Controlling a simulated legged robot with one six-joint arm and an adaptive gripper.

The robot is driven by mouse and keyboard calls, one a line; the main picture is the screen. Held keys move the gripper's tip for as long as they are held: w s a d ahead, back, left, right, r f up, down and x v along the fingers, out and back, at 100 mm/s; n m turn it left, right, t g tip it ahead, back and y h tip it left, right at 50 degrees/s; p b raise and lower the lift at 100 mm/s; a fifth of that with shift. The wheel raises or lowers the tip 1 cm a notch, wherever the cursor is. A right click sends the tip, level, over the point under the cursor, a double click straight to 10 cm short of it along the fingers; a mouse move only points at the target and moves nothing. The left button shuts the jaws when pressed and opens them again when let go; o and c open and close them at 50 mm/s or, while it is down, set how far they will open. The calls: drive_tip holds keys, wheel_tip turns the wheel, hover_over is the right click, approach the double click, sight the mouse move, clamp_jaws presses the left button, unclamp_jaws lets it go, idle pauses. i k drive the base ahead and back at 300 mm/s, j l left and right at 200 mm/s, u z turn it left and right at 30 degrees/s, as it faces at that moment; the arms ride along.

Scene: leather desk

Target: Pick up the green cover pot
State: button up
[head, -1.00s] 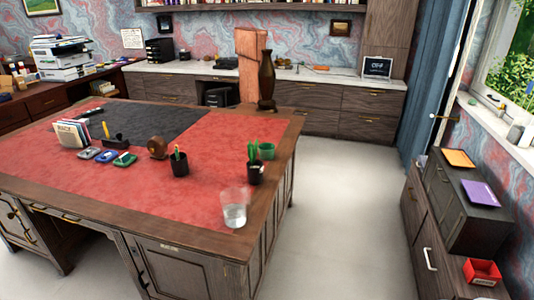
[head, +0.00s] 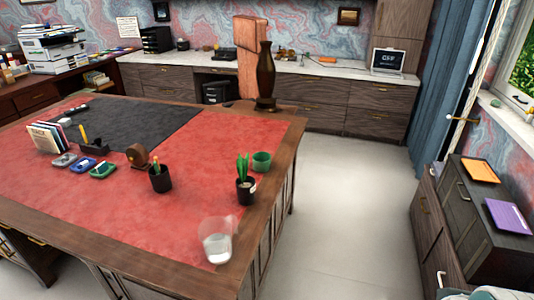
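The green cover pot (head: 262,161) is a small, plain green pot. It stands upright on the red leather of the desk (head: 200,215), near the right edge. A black pot with a green cactus (head: 246,190) stands just in front of it and to its left, close by. No gripper of mine can be made out in the head view. A pale shape at the bottom right edge is cut off, and I cannot tell what it is.
A clear glass (head: 217,246) stands near the desk's front right corner. A black pen cup (head: 160,178) is left of the cactus. A tall dark vase (head: 265,75) stands at the desk's far corner. Open floor (head: 345,210) lies right of the desk, before a cabinet (head: 470,215).

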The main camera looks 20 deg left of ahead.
sight(261, 160)
drive_tip(key=i+j, duration=0.15)
drive_tip(key=i, duration=1.25)
drive_tip(key=i+u, duration=0.15)
drive_tip(key=i, duration=0.5)
drive_tip(key=i+l+u, duration=0.15)
drive_tip(key=i, duration=0.5)
drive_tip(key=i+u, duration=0.1)
drive_tip(key=u, duration=1.45)
